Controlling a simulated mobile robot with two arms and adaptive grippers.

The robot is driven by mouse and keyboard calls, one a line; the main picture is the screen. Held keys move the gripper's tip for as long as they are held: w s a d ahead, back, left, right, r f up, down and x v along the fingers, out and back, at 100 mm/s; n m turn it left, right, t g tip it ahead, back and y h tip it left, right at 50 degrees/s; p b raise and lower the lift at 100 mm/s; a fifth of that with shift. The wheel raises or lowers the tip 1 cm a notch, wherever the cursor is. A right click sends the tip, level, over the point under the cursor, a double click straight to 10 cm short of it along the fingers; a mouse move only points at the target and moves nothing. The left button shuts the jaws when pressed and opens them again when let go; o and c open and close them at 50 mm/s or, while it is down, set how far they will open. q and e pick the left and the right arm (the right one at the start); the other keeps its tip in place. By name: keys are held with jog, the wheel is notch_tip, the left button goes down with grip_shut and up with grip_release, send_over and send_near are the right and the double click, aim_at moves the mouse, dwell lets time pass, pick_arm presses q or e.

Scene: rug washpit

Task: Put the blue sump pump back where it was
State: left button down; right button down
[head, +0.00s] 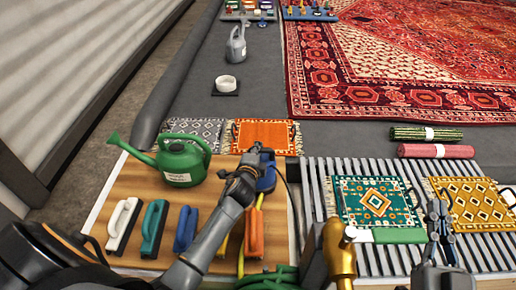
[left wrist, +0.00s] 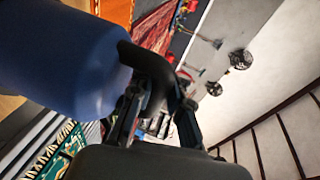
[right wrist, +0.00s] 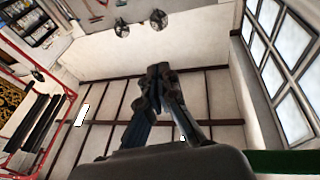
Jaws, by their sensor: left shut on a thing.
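The blue sump pump (head: 267,179) shows partly behind my left gripper (head: 250,172) in the head view, over the right back part of the wooden board. In the left wrist view its blue body (left wrist: 65,60) fills the upper left, with a dark handle between my fingers. My left gripper is shut on that handle. I cannot tell whether the pump's base touches the board. My right gripper (head: 439,210) is over the slatted grate at the right, empty, its fingertips close together; it also shows in the right wrist view (right wrist: 162,75).
The wooden board (head: 120,210) holds a green watering can (head: 181,160) and several brushes. Small rugs lie behind the board and on the grate (head: 395,262). A brass fitting (head: 339,255) stands in front. Rolled rugs (head: 436,151) lie at the back right.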

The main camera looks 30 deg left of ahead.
pick_arm(q)
jog(key=shift+w+r, duration=0.1)
jog(key=shift+r, duration=0.15)
jog(key=c, duration=1.7)
grip_release()
jog(key=shift+f, duration=0.3)
jog(key=o, duration=0.5)
jog(key=shift+r, duration=0.1)
